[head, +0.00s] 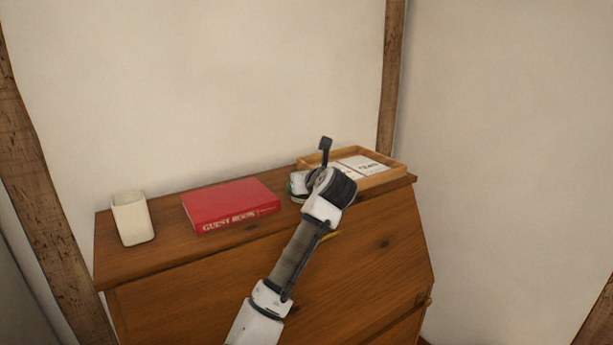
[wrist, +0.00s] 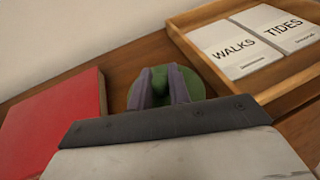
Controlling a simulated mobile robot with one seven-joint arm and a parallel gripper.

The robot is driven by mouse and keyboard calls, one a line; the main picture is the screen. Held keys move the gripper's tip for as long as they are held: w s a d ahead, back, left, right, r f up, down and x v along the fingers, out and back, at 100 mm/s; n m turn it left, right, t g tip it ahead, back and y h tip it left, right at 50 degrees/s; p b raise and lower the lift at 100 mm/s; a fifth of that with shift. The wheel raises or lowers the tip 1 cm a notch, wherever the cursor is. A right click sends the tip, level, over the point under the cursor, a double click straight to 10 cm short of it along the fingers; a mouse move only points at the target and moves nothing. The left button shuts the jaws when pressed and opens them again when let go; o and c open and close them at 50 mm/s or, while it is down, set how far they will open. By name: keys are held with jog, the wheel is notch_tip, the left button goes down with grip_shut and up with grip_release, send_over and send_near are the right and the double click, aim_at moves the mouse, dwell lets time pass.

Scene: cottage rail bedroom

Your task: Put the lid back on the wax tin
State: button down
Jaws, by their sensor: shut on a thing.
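My gripper (wrist: 160,78) is shut on the upright middle part of a round green thing, which looks like the lid (wrist: 211,88). Its green rim shows on both sides of the fingers in the wrist view. The wax tin cannot be made out apart from it; whether the tin is under the lid is hidden. In the head view my gripper (head: 298,186) is at the dresser top, between the red book and the wooden tray, mostly hidden behind my wrist.
The red guest book (head: 230,203) lies left of my gripper on the wooden dresser (head: 165,255). A cream cup (head: 132,218) stands at the far left. A wooden tray (wrist: 277,92) with two white cards, WALKS (wrist: 236,48) and TIDES (wrist: 281,27), is close on the right. The wall is behind.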

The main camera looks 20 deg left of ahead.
jog(key=c, duration=1.2)
grip_release()
jog(key=shift+c, duration=0.2)
jog(key=b+v, duration=0.3)
jog(key=v, duration=1.1)
jog(key=shift+b, duration=0.3)
jog(key=shift+w+r, duration=0.1)
